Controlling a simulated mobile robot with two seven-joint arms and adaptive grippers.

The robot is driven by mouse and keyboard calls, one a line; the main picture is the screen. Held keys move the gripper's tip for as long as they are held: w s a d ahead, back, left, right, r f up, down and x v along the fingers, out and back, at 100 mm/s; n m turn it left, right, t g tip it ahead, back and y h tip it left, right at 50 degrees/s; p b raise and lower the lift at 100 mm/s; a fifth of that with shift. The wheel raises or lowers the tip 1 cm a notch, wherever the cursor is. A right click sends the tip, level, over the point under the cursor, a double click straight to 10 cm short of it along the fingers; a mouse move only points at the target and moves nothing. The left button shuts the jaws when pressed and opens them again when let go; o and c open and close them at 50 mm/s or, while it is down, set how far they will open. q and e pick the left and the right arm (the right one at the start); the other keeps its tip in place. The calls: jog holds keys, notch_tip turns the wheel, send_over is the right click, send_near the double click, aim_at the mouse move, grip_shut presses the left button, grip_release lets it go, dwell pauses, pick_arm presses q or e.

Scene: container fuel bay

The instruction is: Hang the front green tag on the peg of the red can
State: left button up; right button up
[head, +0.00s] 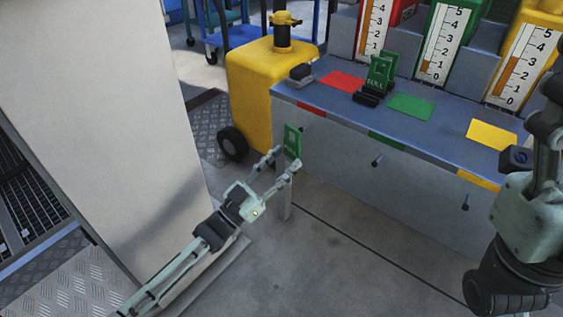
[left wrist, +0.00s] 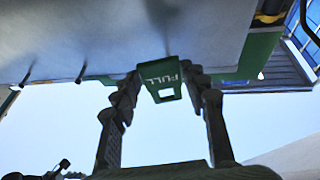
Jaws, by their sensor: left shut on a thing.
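The green tag (head: 292,141) stands upright between the fingertips of my left gripper (head: 279,161), which is shut on it. In the left wrist view the tag (left wrist: 161,80) shows its white lettering and a slot, between the two fingers (left wrist: 165,92). The red can (head: 402,14) stands at the back of the bench. A dark peg (head: 306,127) sticks out of the bench front below the red strip, just right of the tag. The tag looks apart from it, but the depth gap is hard to tell.
More green tags (head: 380,74) stand in a black holder on the bench (head: 345,150). Two other pegs (head: 376,160) (head: 465,202) project from its front. A yellow wheeled tank (head: 250,95) stands at its left end. A pale wall (head: 110,110) is left of my arm.

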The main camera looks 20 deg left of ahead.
aim_at(289, 157)
pick_arm(q)
jog(key=shift+w+d, duration=0.1)
jog(key=shift+w, duration=0.15)
jog(key=shift+w+d, duration=0.1)
jog(key=shift+w, duration=0.2)
jog(key=shift+w, duration=0.15)
dwell(0.5)
jog(key=shift+w+d+b, duration=0.15)
jog(key=shift+w+b, duration=0.2)
jog(key=shift+w+d, duration=0.25)
jog(key=shift+w, duration=0.4)
jog(key=shift+w+d+f+b, duration=0.15)
jog(key=shift+w+b, duration=0.3)
dwell(0.5)
jog(key=shift+w+f+b, duration=0.1)
jog(key=shift+f+b, duration=0.3)
jog(key=shift+f, duration=0.05)
